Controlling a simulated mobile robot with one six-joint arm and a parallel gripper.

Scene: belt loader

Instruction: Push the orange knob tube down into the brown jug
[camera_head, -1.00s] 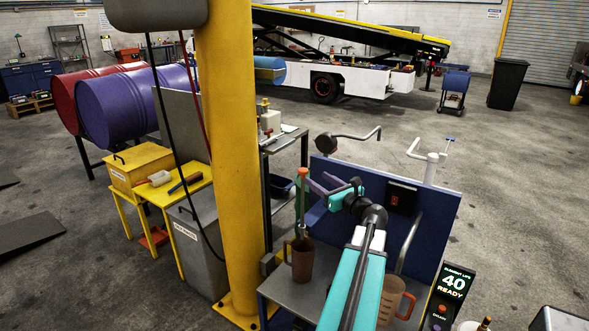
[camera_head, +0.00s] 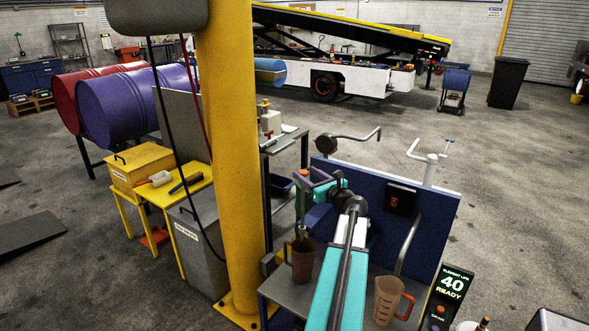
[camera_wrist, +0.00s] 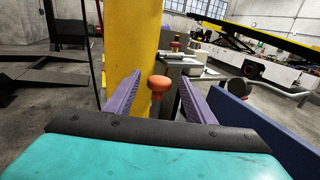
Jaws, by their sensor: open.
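The orange knob (camera_head: 303,173) tops an upright tube that rises above the brown jug (camera_head: 302,262). The tube's lower part appears to stand in the jug's mouth; how deep I cannot tell. The jug is upright on the grey bench, its handle to the left. My gripper (camera_head: 310,184) is open at knob height. In the wrist view the orange knob (camera_wrist: 159,83) shows centrally between the two spread purple fingers, with clear gaps on both sides. Whether the knob lies fully between the fingertips or just beyond them is unclear. The jug is hidden in the wrist view.
An amber measuring jug (camera_head: 387,301) stands on the bench (camera_head: 293,292) to the right of my arm. A blue panel (camera_head: 428,215) rises behind the bench on the right. A thick yellow post (camera_head: 228,150) stands close on the left. A display (camera_head: 453,283) reads "40 READY".

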